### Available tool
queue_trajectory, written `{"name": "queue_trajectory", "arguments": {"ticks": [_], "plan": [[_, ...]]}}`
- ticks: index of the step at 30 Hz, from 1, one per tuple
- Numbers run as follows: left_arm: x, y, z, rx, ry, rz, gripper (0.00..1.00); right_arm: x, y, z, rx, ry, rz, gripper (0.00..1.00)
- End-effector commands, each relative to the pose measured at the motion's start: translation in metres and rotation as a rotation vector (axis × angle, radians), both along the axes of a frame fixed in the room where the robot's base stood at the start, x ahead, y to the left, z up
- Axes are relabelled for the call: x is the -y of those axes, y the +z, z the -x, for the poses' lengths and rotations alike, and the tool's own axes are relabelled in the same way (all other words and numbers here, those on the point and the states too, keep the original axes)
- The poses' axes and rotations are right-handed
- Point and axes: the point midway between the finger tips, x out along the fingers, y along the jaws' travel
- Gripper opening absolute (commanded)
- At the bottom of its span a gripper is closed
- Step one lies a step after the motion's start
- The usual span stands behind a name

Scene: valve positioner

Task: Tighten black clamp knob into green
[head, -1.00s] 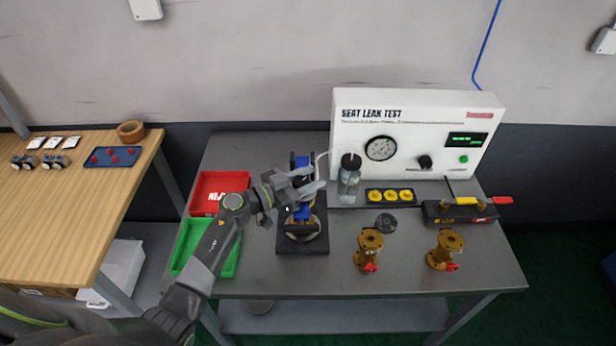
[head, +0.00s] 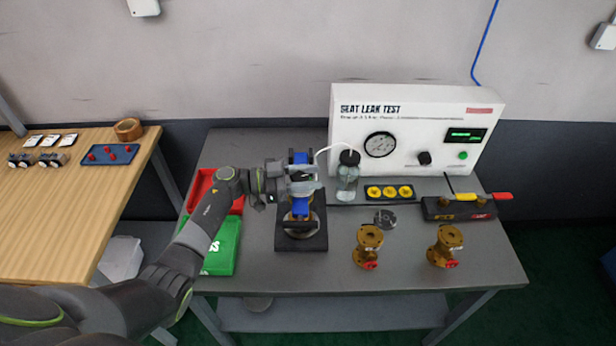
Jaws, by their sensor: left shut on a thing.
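A blue clamp fixture (head: 300,208) on a dark base plate (head: 301,243) stands near the middle of the table and holds a brass valve part. My left gripper (head: 303,187) reaches in from the left, level with the upper part of the fixture. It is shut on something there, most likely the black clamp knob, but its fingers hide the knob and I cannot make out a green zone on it. My right gripper is not in view.
A red tray (head: 198,186) and a green tray (head: 219,262) lie left of the fixture. A bottle (head: 347,178) stands close on its right. Two brass valves (head: 369,243) (head: 445,243) stand at front right. The leak test panel (head: 411,128) is behind.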

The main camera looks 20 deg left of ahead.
Motion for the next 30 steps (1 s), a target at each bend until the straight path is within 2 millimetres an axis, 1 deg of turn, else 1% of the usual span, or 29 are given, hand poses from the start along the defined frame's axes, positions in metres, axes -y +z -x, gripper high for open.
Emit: {"name": "queue_trajectory", "arguments": {"ticks": [6, 7, 11, 12, 20, 23, 26, 30], "plan": [[0.0, -0.001, 0.0, -0.001, 0.002, -0.002, 0.16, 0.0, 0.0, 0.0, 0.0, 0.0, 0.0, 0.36], [0.0, -0.001, 0.0, -0.001, 0.002, -0.003, 0.41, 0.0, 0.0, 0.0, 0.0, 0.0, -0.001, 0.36], [0.0, -0.001, 0.0, -0.001, 0.002, -0.002, 0.58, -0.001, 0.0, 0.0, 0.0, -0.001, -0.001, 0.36], [0.0, -0.001, 0.0, -0.001, 0.002, -0.002, 0.6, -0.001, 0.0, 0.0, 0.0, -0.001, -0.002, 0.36], [-0.001, -0.001, 0.0, 0.0, 0.002, -0.001, 0.6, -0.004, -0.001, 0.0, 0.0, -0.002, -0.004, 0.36], [-0.006, -0.002, 0.002, -0.001, 0.003, -0.002, 0.6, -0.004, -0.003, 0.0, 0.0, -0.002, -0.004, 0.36], [-0.02, -0.003, 0.007, -0.001, 0.004, -0.004, 0.6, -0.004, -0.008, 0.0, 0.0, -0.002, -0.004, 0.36], [-0.049, -0.005, 0.019, 0.0, 0.005, -0.006, 0.6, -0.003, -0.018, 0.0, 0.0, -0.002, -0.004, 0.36]]}}
